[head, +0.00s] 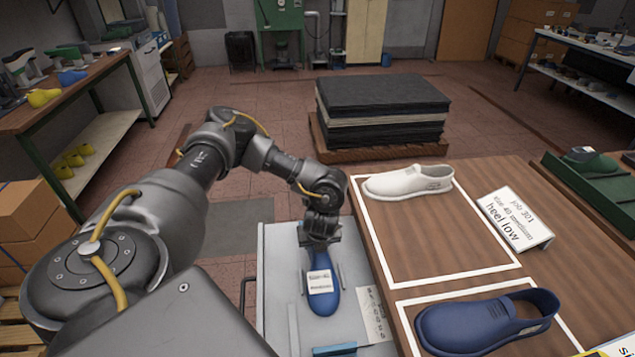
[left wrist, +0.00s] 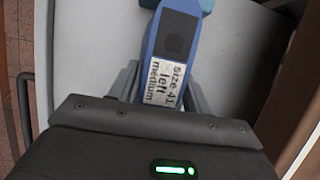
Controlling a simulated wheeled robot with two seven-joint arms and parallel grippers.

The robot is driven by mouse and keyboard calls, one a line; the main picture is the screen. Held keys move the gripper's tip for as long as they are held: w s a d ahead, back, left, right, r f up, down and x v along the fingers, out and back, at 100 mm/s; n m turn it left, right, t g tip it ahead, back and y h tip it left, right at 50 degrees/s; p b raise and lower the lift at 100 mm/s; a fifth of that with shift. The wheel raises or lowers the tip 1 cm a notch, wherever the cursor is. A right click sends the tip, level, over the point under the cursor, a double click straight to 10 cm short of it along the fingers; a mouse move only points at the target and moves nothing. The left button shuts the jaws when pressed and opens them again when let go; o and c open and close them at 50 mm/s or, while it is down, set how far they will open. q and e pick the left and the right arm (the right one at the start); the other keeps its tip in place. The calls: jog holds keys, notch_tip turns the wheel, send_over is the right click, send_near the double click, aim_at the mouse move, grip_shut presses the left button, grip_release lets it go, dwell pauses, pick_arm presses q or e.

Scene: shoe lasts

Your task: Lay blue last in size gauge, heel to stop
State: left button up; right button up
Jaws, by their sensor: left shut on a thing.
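The blue last (head: 322,291) has a white label on it; in the left wrist view the label on the last (left wrist: 176,62) reads size 41, left, medium. My left gripper (head: 320,238) is shut on the last at its far end in the head view, and its fingers (left wrist: 158,88) flank it in the left wrist view. The last is over a light grey surface (head: 277,262) with thin grey bars beside it. I cannot tell whether it touches this surface. A blue block (head: 335,350) is at its near edge. My right gripper is out of view.
A printed card (head: 373,315) lies right of the last. The wooden table (head: 440,235) on the right has white-outlined areas, a white shoe (head: 408,182), a dark blue shoe (head: 485,320) and a sign (head: 515,218) reading heel low. A stack of dark sheets (head: 382,105) stands behind.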

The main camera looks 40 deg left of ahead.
pick_arm(q)
jog(key=shift+f, duration=0.1)
dwell(0.5)
jog(key=o, duration=1.5)
jog(key=p+v, duration=0.2)
jog(key=v, duration=0.7)
jog(key=shift+d+r, duration=0.1)
jog(key=shift+r, duration=0.2)
jog(key=shift+s+d+r, duration=0.15)
jog(key=shift+s+r, duration=0.05)
jog(key=shift+r, duration=0.35)
